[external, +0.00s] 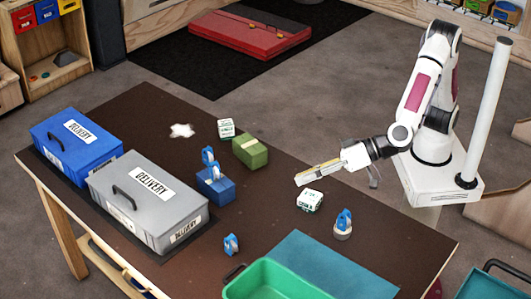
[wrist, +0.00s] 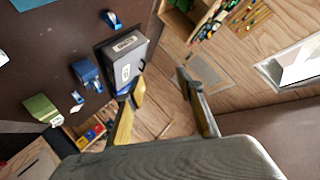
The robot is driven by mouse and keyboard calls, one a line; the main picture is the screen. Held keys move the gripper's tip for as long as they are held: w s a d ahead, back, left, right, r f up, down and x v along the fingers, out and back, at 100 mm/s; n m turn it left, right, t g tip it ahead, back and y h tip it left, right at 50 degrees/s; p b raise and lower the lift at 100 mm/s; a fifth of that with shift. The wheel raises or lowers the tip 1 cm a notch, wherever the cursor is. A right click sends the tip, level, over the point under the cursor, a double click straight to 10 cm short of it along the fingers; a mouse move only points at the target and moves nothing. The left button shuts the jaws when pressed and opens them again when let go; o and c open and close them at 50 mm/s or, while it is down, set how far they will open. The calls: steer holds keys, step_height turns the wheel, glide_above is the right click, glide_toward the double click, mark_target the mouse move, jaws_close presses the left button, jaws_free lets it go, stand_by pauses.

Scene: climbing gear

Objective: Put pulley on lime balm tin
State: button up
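Several blue pulleys are on the dark table. One (external: 231,244) stands alone near the front and also shows at the top of the wrist view (wrist: 112,20). Another (external: 343,220) stands on or against a small pale round base at the right. More blue pulley shapes (external: 208,156) are at a blue box; whether they rest on it or behind it is unclear. A green box with a pale band (external: 250,152) may be the lime balm tin; its label is unreadable. It also shows in the wrist view (wrist: 42,108). My gripper (wrist: 165,102) is open and empty, above the table's right side.
Blue (external: 75,150) and grey (external: 150,205) delivery cases fill the table's left. White-green cubes (external: 226,128) (external: 310,200) stand at the back and below my gripper. A green crate (external: 265,280) and teal mat (external: 330,262) are at the front.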

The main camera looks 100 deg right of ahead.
steer(key=s+d+r+n+g+y, duration=0.2)
steer(key=s+d+r+n+y, duration=0.3)
steer(key=d+r, duration=0.55)
steer(key=s+d+f+n+g+h, duration=0.1)
steer(key=s+d+f+g+h, duration=0.2)
steer(key=s+d, duration=1)
steer(key=s+d+f+g+h, duration=0.2)
steer(key=s+d+f, duration=0.6)
steer(key=s+d, duration=0.4)
steer(key=shift+s+d+f+n+g+h, duration=0.25)
steer(key=shift+s+d+n+g+h, duration=0.15)
steer(key=shift+s, duration=0.15)
